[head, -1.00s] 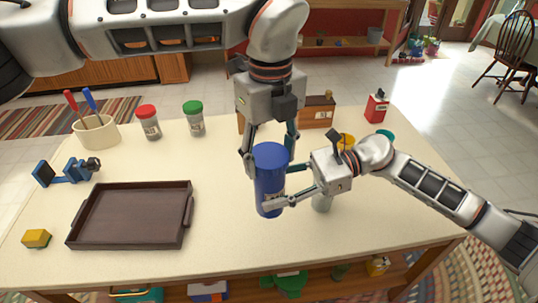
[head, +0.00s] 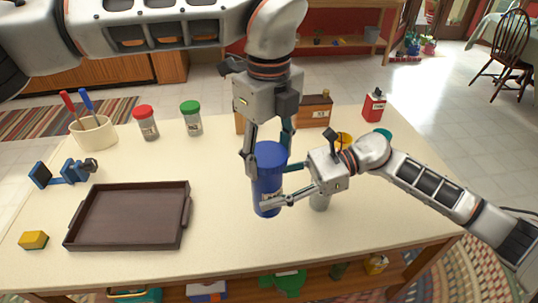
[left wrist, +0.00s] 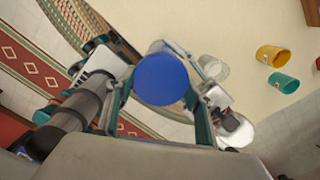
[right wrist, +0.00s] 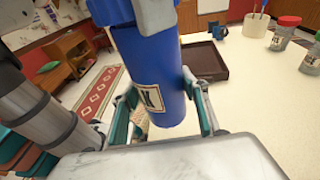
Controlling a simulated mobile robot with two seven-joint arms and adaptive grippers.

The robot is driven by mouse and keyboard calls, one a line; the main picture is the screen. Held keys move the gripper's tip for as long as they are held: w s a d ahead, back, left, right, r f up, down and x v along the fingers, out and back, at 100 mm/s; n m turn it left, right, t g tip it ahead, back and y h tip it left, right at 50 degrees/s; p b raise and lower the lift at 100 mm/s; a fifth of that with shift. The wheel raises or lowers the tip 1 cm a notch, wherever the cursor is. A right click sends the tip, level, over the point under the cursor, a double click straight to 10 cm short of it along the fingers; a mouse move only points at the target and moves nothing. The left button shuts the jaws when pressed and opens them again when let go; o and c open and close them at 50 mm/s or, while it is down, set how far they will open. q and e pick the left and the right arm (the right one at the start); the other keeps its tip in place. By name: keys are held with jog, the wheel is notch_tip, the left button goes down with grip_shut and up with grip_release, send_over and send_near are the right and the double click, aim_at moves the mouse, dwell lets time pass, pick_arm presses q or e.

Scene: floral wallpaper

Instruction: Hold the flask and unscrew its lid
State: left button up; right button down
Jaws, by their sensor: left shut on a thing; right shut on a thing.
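The blue flask (head: 266,190) stands upright in the head view, near the middle of the table, with a pale label on its side. Its blue lid (head: 269,152) is on top; it shows as a round disc in the left wrist view (left wrist: 161,79). My left gripper (head: 269,160) comes from above and is shut on the lid, one finger on each side. My right gripper (head: 275,197) comes from the right and is shut on the flask's lower body. The flask also fills the middle of the right wrist view (right wrist: 152,75). Whether its base touches the table is hard to tell.
A dark brown tray (head: 186,240) lies to the left. Red-lidded (head: 147,125) and green-lidded (head: 192,120) jars, a utensil crock (head: 93,135) and a wooden box (head: 316,112) stand behind.

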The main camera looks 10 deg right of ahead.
pick_arm(q)
jog(key=shift+r, duration=0.9)
jog(key=shift+r, duration=2)
pick_arm(e)
jog(key=shift+r, duration=0.1)
